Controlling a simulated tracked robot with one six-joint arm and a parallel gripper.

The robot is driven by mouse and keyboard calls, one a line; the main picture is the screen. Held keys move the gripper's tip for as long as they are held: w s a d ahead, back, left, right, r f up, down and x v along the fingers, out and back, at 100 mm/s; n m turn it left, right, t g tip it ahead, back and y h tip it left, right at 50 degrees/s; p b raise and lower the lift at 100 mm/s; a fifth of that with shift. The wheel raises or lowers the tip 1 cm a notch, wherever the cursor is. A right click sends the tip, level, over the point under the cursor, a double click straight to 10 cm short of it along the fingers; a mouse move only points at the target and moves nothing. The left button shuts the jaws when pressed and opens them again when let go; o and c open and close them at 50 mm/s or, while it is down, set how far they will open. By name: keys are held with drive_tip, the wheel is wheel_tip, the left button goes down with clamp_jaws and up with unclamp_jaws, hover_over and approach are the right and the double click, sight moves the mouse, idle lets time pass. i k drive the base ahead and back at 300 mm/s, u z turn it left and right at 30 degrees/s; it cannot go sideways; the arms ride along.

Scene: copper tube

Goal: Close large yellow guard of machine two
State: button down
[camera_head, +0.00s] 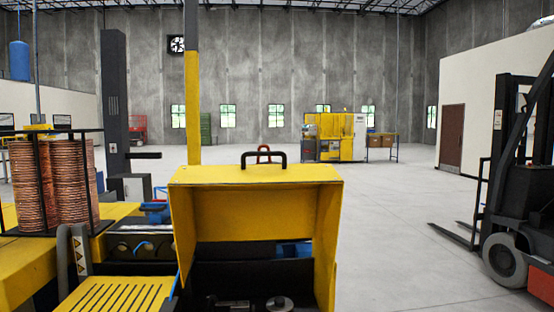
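The large yellow guard (256,176) stands in the middle foreground as a box-like hood. Its open side faces me, and its yellow side walls frame a dark inside. Below the guard, dark machine parts and a round metal piece (279,303) show uncovered, so the guard looks raised open. No label shows which machine this is. My gripper does not show in this view.
A yellow slotted cover (117,296) is at lower left, near copper coils (35,187) on a rack. A yellow and grey post (192,105) rises behind the guard. A forklift (518,200) stands at right. Open grey floor (400,230) lies between guard and forklift.

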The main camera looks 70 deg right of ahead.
sight(244, 201)
drive_tip(key=u, duration=1.65)
drive_tip(key=k, duration=2.45)
drive_tip(key=z, duration=0.75)
